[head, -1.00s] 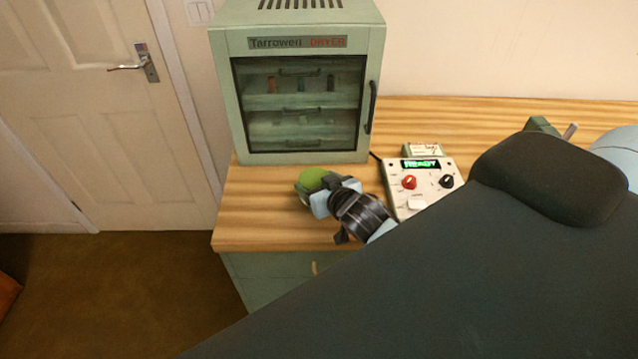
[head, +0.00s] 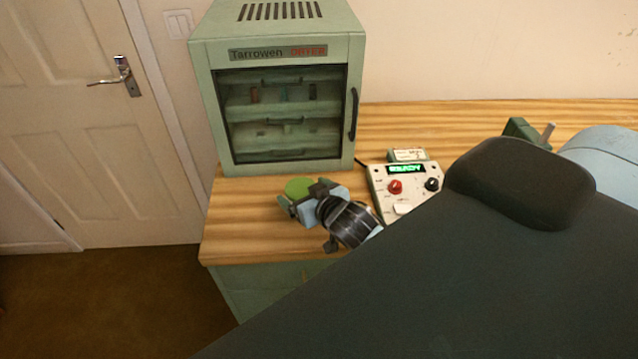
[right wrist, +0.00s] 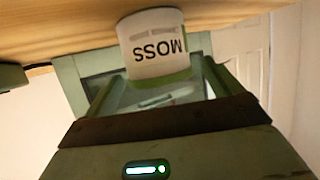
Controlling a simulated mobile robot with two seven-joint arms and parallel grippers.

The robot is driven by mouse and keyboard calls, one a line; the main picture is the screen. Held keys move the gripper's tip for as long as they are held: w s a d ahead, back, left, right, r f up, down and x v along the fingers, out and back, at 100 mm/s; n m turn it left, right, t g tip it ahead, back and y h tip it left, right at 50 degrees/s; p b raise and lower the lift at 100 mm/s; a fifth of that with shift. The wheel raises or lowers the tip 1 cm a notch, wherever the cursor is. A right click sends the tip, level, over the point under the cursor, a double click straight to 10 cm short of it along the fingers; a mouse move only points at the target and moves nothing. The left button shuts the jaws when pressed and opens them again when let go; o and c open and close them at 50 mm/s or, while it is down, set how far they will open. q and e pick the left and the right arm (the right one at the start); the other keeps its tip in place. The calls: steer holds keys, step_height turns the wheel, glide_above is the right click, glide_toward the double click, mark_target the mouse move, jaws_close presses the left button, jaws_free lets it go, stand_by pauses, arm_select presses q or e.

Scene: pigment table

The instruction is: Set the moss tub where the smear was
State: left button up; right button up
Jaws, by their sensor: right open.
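The moss tub (head: 298,187) has a green top and stands upright on the wooden table in front of the dryer. In the right wrist view the tub (right wrist: 155,45) is white with the word MOSS, upside down there, and its base meets the tabletop. My right gripper (head: 301,198) is at the tub's near side, its jaws open. In the right wrist view the gripper's fingers (right wrist: 158,85) show apart on either side, with the tub at their tips. I cannot tell whether either finger touches it. No smear is visible. My left gripper is not in view.
A green dryer (head: 283,168) with a glass door, shut, stands behind the tub. A control box (head: 411,181) reading READY stands to the right. The table (head: 235,225) is bare left of the tub, up to its left edge. My dark arm covers the lower right.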

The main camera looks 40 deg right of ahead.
steer(key=v, duration=1.1)
steer(key=shift+s+b, duration=0.25)
steer(key=shift+b, duration=0.15)
steer(key=shift+a, duration=0.1)
